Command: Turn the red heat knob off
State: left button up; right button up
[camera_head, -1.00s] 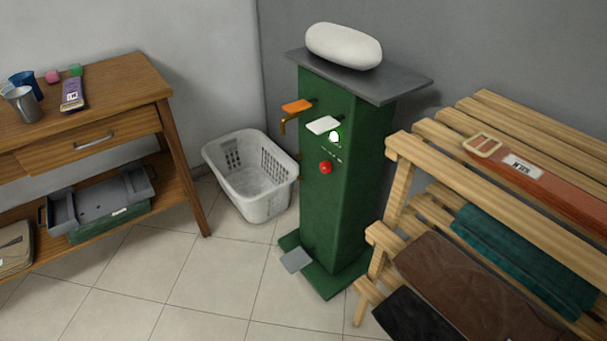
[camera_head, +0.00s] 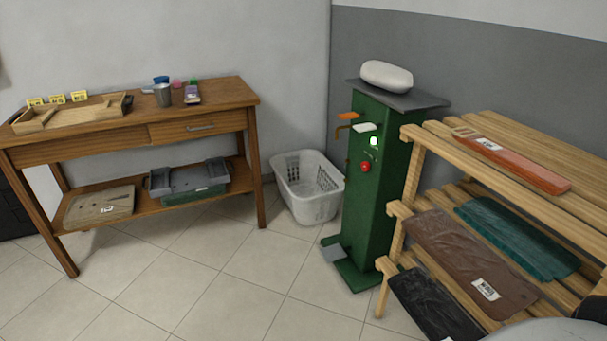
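The red heat knob (camera_head: 365,167) is a small round knob on the front face of a tall green machine (camera_head: 371,215). A lit green round light (camera_head: 374,141) sits just above the knob. An orange lever (camera_head: 348,115) and a white lever (camera_head: 365,127) stick out from the machine above the knob. A grey pedal (camera_head: 333,253) is at its foot. A white padded form rests on the grey top plate. The knob's exact turn position is too small to tell. Neither of my grippers is in view.
A wooden table (camera_head: 225,92) is farther left. The tiled floor (camera_head: 230,290) in front is clear.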

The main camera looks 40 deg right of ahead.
aim_at(365, 166)
jog(key=u, duration=0.3)
jog(key=i, duration=1.6)
jog(key=z, duration=0.5)
jog(key=i, duration=1.55)
jog(key=z, duration=1.25)
